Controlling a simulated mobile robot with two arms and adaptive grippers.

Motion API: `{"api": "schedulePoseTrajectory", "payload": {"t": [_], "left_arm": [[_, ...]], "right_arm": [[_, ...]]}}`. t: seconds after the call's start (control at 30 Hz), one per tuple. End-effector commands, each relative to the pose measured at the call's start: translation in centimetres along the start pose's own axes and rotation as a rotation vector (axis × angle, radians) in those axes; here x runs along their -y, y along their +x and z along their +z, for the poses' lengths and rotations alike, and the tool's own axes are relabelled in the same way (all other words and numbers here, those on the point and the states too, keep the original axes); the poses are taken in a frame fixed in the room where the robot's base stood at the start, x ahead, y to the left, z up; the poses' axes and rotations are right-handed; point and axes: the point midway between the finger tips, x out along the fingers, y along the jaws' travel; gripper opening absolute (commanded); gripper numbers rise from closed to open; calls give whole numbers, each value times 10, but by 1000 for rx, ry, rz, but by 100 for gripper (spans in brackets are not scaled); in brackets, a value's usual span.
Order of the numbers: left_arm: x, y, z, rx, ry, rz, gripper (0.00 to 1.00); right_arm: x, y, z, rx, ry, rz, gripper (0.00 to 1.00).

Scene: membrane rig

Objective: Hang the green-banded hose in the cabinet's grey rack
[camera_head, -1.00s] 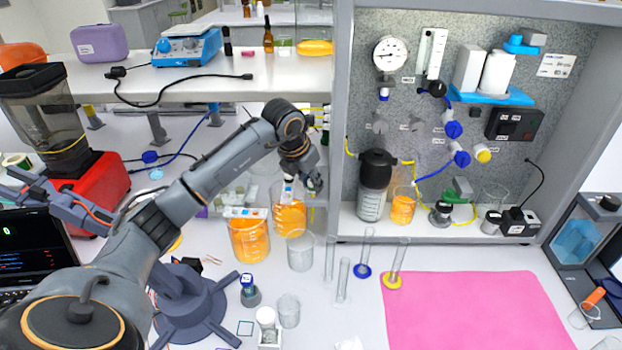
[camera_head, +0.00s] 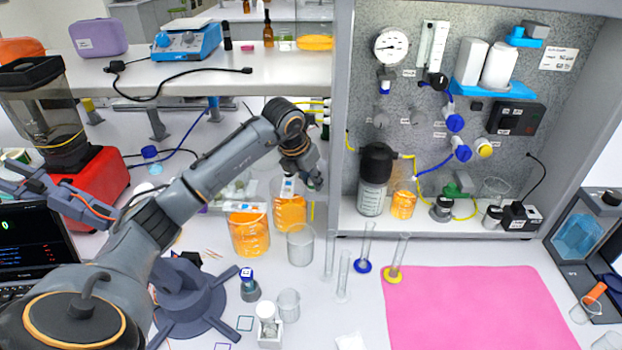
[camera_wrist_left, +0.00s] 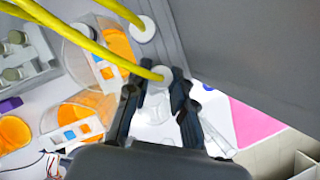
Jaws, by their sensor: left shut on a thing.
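My left gripper (camera_head: 316,184) is beside the grey cabinet's left side wall, low over the bench. In the left wrist view, its dark fingers (camera_wrist_left: 156,92) close around the white end of a yellow hose (camera_wrist_left: 124,62). A second yellow hose (camera_wrist_left: 118,9) with a white end hangs just behind it. No green band shows clearly on the held hose, and the fingers cover part of its end. Yellow hose ends (camera_head: 314,113) stick out along the cabinet's left edge. I cannot make out the grey rack clearly.
Beakers of orange liquid (camera_head: 249,236) and an empty beaker (camera_head: 300,246) stand close below the gripper. Thin glass cylinders (camera_head: 344,277) stand to the right. The cabinet (camera_head: 343,120) holds gauges and bottles. A pink mat (camera_head: 470,310) lies clear in front.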

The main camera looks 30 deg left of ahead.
Motion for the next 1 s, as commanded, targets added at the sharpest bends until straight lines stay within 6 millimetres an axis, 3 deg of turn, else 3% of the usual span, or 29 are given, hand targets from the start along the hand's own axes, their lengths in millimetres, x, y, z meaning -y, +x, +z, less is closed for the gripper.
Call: {"api": "schedulePoseTrajectory", "payload": {"t": [0.23,0.27,0.37,0.77,1.0], "left_arm": [[0,3,-1,0,0,0,0],[0,2,-1,0,0,0,29],[0,2,-1,0,0,0,49],[0,-4,0,2,0,0,49],[-1,-48,1,6,1,2,49]], "right_arm": [[0,3,0,0,0,0,40],[0,2,0,0,0,0,40],[0,2,0,0,0,0,40],[2,2,1,1,0,-2,40],[1,2,0,0,0,-1,40]]}}
